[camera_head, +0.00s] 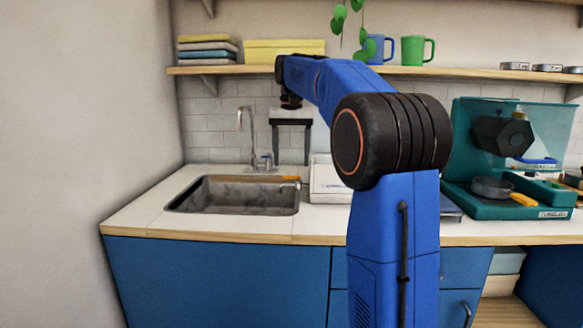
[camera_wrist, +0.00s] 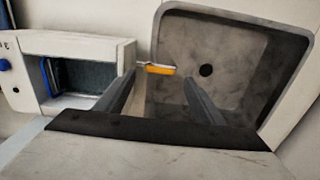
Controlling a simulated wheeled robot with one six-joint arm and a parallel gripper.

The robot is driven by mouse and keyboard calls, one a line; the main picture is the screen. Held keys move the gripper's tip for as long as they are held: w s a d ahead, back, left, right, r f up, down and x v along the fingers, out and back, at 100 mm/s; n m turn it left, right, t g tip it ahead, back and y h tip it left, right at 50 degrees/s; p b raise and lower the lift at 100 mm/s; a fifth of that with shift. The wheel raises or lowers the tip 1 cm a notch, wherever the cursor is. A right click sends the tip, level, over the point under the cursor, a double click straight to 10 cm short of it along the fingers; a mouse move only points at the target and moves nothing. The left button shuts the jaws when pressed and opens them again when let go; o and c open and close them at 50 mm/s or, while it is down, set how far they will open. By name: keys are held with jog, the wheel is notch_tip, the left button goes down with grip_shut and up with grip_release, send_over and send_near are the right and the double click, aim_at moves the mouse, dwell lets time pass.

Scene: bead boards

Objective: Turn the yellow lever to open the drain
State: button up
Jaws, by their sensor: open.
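The yellow lever (camera_wrist: 160,70) lies at the sink's edge in the wrist view, between my fingertips in the picture. A small orange-yellow strip, apparently the lever, shows at the sink's back right rim in the head view (camera_head: 288,178). The grey sink (camera_head: 240,208) is set in the counter, and its dark drain hole (camera_wrist: 206,70) shows in the wrist view. My gripper (camera_head: 291,160) is open and points down above the sink's right rear edge. It also shows in the wrist view (camera_wrist: 159,80), with nothing between its fingers that I can see held.
A metal faucet (camera_head: 247,135) stands behind the sink, left of my gripper. A white box (camera_head: 328,183) stands close at the sink's right. A green machine (camera_head: 515,150) with a pan is farther right. A shelf (camera_head: 225,70) runs above. Bare counter (camera_head: 140,212) lies left.

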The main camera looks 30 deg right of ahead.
aim_at(291, 176)
notch_tip(291, 176, up, 8)
dwell(0.4)
dwell(0.4)
